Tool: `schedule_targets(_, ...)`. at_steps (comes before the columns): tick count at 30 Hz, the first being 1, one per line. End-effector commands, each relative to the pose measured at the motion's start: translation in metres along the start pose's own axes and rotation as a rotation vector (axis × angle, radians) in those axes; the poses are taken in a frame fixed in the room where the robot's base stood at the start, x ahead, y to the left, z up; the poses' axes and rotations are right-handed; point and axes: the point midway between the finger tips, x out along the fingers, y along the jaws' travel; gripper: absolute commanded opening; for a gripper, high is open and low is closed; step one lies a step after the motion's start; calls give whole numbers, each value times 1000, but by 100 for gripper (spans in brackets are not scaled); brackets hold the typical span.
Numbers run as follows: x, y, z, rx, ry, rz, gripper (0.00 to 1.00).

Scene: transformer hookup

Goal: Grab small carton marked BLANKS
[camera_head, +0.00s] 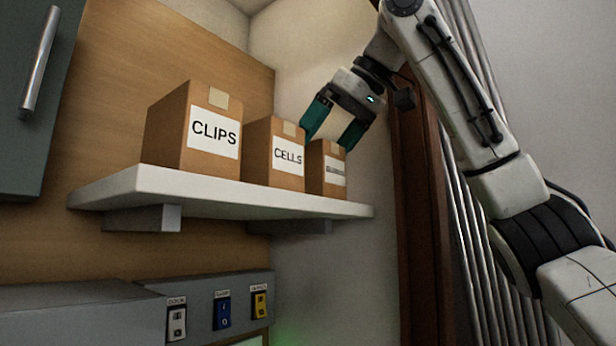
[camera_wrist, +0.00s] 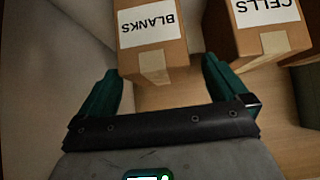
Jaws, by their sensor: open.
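The small carton marked BLANKS (camera_head: 317,172) stands at the right end of the white shelf (camera_head: 220,196). Its label is too small to read in the head view. In the wrist view the BLANKS carton (camera_wrist: 150,30) shows its label upside down, with a strip of tape below it. My gripper (camera_head: 329,140) is open and empty, tilted down just above the carton. In the wrist view my gripper (camera_wrist: 160,66) has one teal finger to each side of the carton's near edge. I cannot tell whether either finger touches it.
The CELLS carton (camera_head: 273,160) stands close to the left of the small carton and near one finger; it also shows in the wrist view (camera_wrist: 262,42). The larger CLIPS carton (camera_head: 200,140) is farther left. A switch panel (camera_head: 225,312) lies below the shelf.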

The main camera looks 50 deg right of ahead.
Motion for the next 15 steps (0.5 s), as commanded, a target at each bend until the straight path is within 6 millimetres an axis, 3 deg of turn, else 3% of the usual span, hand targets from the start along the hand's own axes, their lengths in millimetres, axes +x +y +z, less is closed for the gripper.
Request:
schedule_targets(12,48,3,-2,0,0,0,100)
schedule_targets(15,52,3,-2,0,1,0,100)
